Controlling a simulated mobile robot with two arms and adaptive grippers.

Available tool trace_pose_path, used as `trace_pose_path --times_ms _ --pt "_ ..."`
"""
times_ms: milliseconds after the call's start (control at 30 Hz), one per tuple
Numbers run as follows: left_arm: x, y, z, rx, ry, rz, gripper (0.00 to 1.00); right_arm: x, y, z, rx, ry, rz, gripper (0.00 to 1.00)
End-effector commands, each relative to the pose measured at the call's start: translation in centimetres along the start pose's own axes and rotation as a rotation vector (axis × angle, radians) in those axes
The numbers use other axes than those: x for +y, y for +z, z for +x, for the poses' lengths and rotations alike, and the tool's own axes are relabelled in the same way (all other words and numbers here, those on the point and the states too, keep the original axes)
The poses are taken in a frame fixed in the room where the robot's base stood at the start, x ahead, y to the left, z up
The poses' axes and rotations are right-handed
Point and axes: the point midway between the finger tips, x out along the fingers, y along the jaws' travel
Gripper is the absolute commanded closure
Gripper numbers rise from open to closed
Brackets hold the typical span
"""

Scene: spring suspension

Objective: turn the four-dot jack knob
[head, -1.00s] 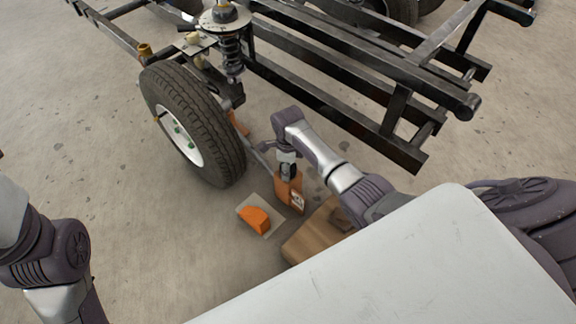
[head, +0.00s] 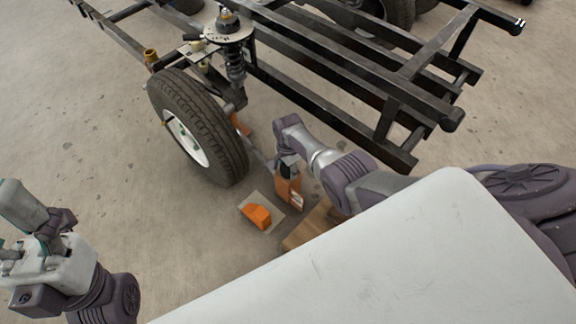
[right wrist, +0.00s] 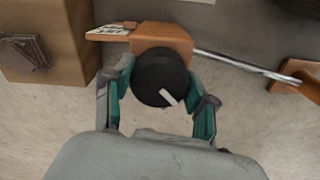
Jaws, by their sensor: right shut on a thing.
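An orange jack (head: 288,188) stands on the floor right of the wheel; it also shows in the right wrist view (right wrist: 165,37). Its round black knob (right wrist: 160,77) carries a white pointer mark aimed to the lower right. The jack's pale label (right wrist: 108,31) is too small to read for dots. My right gripper (right wrist: 161,98) has its teal fingers on both sides of the knob, shut on it. In the head view the right gripper (head: 287,170) is at the jack's top. My left gripper (head: 12,250) is at the left edge, partly cut off, far from the jack.
A tyre with a white rim (head: 198,128) stands left of the jack, under a black frame (head: 350,85). An orange wedge (head: 257,216) lies on a pale plate in front. A cardboard box (head: 310,228) is close by, partly hidden. A metal rod (right wrist: 240,63) leaves the jack.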

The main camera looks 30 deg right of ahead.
Motion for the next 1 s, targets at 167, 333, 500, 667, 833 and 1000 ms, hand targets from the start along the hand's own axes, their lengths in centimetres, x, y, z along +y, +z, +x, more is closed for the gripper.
trace_pose_path --times_ms 167,333,500,667,833,1000 --pt "0.02 -0.16 -0.02 -0.007 -0.003 -0.001 0.3 0.06 0.14 -0.04 -0.003 0.002 -0.167 0.78" --pt "0.03 -0.15 -0.09 -0.017 -0.006 -0.002 0.3 0.08 0.14 -0.02 -0.003 0.002 -0.329 0.78" --pt "0.03 -0.17 0.07 -0.017 -0.006 -0.003 0.3 0.11 0.14 0.03 -0.003 0.002 -0.49 0.78" --pt "0.03 -0.19 0.22 -0.016 -0.006 -0.002 0.3 0.11 0.13 0.04 -0.003 0.002 -0.643 0.78" --pt "0.03 -0.22 0.4 -0.012 -0.004 -0.002 0.3 0.13 0.12 0.05 -0.003 0.002 -0.804 0.78" --pt "0.03 -0.24 0.52 -0.01 -0.004 -0.002 0.3 0.1 0.11 0.05 -0.003 0.001 -0.965 0.78"
